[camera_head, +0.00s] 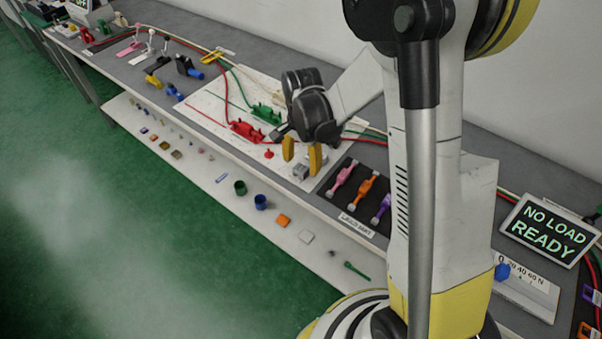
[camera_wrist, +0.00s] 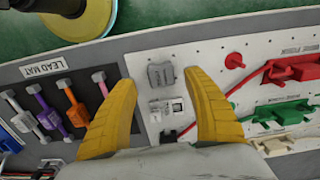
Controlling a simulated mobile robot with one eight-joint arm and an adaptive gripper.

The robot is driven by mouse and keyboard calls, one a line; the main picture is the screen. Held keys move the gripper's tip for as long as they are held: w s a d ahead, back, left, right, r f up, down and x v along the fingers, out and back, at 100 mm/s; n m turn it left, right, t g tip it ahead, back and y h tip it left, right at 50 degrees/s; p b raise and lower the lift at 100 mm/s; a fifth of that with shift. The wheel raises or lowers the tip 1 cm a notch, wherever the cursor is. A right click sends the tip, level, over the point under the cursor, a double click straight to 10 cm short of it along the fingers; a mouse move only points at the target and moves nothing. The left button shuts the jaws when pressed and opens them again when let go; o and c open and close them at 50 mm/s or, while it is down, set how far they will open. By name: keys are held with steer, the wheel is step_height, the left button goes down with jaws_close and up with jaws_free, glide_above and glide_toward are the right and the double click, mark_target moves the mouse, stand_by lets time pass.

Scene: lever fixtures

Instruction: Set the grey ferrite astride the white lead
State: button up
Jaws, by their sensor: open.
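The grey ferrite (camera_wrist: 161,76) is a small ribbed grey block on the white board, between my fingertips in the wrist view. It also shows in the head view (camera_head: 300,173) just below the fingers. My gripper (camera_head: 302,156) is open, pointing down over it; its two yellow fingers also show in the wrist view (camera_wrist: 159,84), one on either side with gaps. A paler block with a small dark window (camera_wrist: 167,109) sits beside the ferrite. A cream fixture (camera_wrist: 276,146) lies at the wrist view's lower right. I cannot clearly tell which cord is the white lead.
A red fixture (camera_head: 248,131) and a green fixture (camera_head: 266,114) stand on the board with cords running from them. A red knob (camera_wrist: 235,60) is near the ferrite. The dark lead mat (camera_head: 343,207) holds pink, orange and purple pieces. A lower shelf (camera_head: 195,165) bears small parts.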

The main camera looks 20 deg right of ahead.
mark_target(301, 168)
step_height(301, 168, down, 4)
steer(key=shift+w+r+b, duration=0.1)
steer(key=shift+b, duration=0.6)
steer(key=shift+r, duration=0.15)
steer(key=c, duration=1.2)
steer(key=shift+c, duration=0.2)
